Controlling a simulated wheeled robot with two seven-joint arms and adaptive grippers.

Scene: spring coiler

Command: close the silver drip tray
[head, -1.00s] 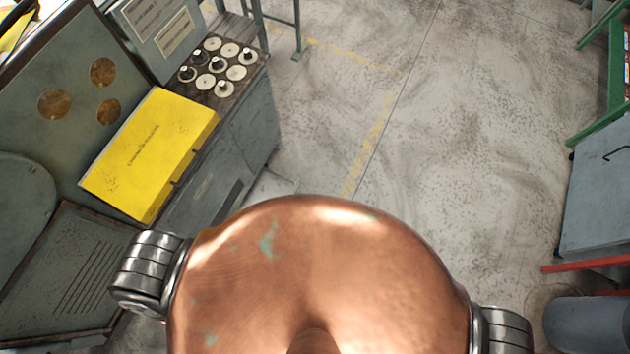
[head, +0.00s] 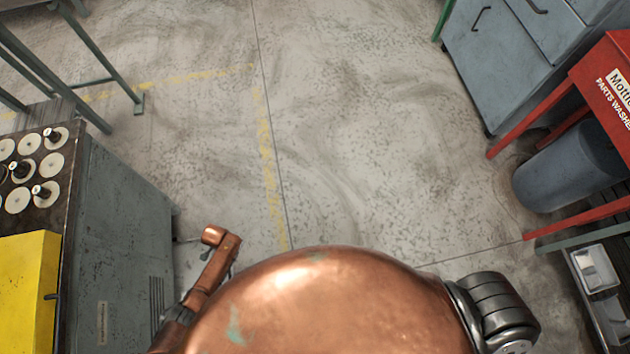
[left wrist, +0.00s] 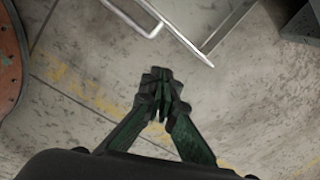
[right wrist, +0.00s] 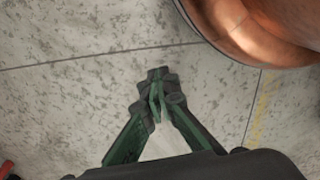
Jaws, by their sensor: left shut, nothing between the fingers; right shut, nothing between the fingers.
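The silver drip tray (left wrist: 186,42) shows in the left wrist view at the top, pulled out over the floor, with a pale bar handle (left wrist: 140,22) along its front. Its back part is cut off by the frame edge. My left gripper (left wrist: 160,78) is shut and empty, below the tray's front in that picture, with a visible gap to the handle. In the head view, a pale sliver beside the grey cabinet may be the tray, mostly hidden by my left arm. My right gripper (right wrist: 157,80) is shut and empty over bare floor in the right wrist view.
The grey machine cabinet (head: 125,225) with a yellow cover (head: 28,290) and several spools stands at the left. A red parts washer (head: 607,95), a dark bin (head: 570,170) and a blue-grey cabinet (head: 520,60) stand at the right. The floor (head: 350,150) between is clear.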

